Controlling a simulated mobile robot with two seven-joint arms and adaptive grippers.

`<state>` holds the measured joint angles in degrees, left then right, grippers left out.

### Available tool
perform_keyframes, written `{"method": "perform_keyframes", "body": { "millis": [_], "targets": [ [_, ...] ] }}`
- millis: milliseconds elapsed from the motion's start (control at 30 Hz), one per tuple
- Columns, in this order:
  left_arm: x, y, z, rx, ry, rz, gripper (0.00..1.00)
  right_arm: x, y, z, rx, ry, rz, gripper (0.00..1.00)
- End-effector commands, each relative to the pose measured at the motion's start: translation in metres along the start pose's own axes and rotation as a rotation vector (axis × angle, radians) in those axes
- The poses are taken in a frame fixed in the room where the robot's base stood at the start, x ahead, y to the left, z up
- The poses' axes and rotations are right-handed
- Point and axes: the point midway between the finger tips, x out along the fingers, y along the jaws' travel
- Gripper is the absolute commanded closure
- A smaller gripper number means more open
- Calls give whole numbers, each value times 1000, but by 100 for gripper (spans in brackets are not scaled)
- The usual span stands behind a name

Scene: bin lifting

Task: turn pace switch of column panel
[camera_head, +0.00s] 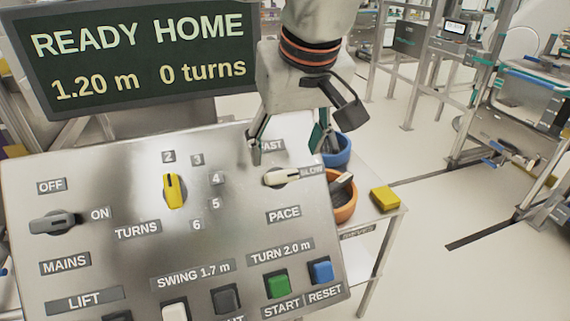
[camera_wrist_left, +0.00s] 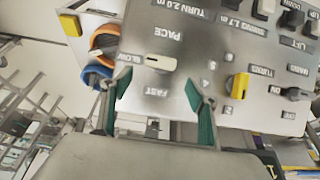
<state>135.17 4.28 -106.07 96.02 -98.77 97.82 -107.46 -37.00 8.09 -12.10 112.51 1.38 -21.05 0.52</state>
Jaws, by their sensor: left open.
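The pace switch (camera_head: 282,177) is a cream knob on the metal column panel (camera_head: 110,190), above the PACE label. It lies nearly level, with one end by the SLOW label, and FAST is above it. It also shows in the left wrist view (camera_wrist_left: 160,63). My left gripper (camera_head: 290,148) is open, with its green-padded fingers apart just above the switch in the head view. In the left wrist view the fingertips (camera_wrist_left: 160,90) straddle the FAST label's side of the knob, and nothing is between them. Contact with the panel cannot be told. My right gripper is not in view.
A yellow turns knob (camera_head: 174,191), a grey mains switch (camera_head: 55,222) and several push buttons share the panel. A display (camera_head: 140,50) above reads READY HOME, 1.20 m, 0 turns. Right of the panel, a side table holds blue (camera_head: 338,153) and orange (camera_head: 343,208) bins and a yellow block (camera_head: 385,198).

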Motion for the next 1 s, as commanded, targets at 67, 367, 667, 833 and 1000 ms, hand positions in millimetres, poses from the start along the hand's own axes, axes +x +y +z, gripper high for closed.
{"method": "perform_keyframes", "body": {
  "millis": [67,367,667,833,1000],
  "targets": [
    [12,0,2,2,-6,-1,40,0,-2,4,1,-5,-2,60],
    [57,0,2,1,-8,0,40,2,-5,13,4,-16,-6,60],
    [74,0,2,1,-7,1,40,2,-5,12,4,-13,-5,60],
    [74,0,2,0,-6,2,40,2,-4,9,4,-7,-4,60],
    [73,1,2,0,-7,2,77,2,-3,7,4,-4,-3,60]
  ]
}}
